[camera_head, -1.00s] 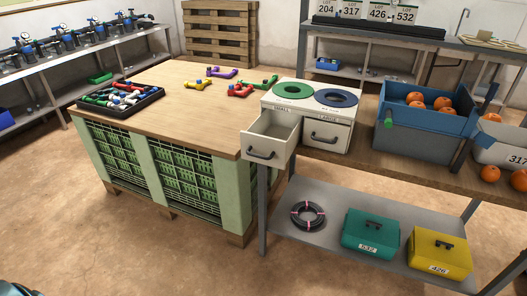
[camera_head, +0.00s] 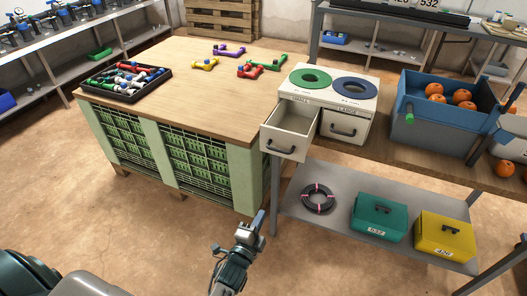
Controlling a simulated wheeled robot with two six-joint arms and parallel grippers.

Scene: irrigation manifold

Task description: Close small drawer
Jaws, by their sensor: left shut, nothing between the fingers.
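The white two-drawer unit (camera_head: 326,91) stands on the workbench, with a green ring and a blue ring on its top. Its left drawer, the small drawer (camera_head: 287,141), is pulled out and looks empty inside, with a dark handle on its front. The right drawer (camera_head: 343,127) is shut. My left gripper (camera_head: 258,220) is shut and empty, in front of and below the open drawer, apart from it. My right gripper is not in view.
A wooden-topped table (camera_head: 180,75) with a black tray (camera_head: 125,84) of fittings stands left of the drawers. A blue bin (camera_head: 440,125) of orange fruit is at right. The lower shelf (camera_head: 335,222) holds a black coil, a teal box and a yellow box. Floor in front is clear.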

